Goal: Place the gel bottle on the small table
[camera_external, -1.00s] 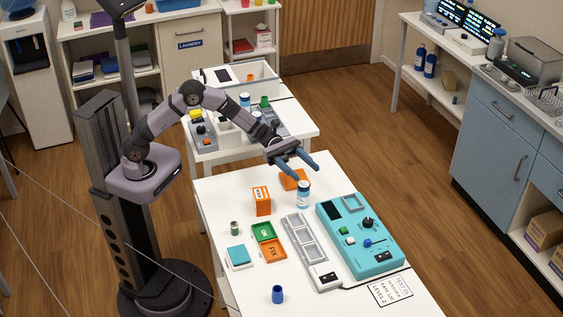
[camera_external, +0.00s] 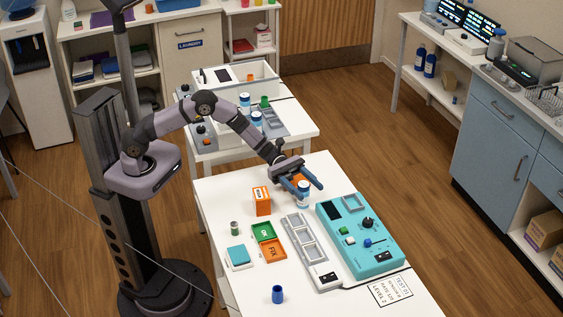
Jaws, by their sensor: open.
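A white bottle with a blue label and blue cap (camera_external: 303,198), probably the gel bottle, stands upright on the large white table (camera_external: 222,205). My gripper (camera_external: 308,187) is open, with its blue fingers low at the bottle's upper part. The bottle appears between or just in front of the fingertips; I cannot tell whether they touch. The small table (camera_external: 308,129), white, stands behind the large one. Two similar bottles, a rear one (camera_external: 245,99) and a front one (camera_external: 256,119), stand on it.
An orange box (camera_external: 262,202) stands left of the bottle. A grey slotted rack (camera_external: 309,255) and a teal device (camera_external: 372,258) lie in front. Trays and a white bin (camera_external: 262,87) crowd the small table; its right side has bare space.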

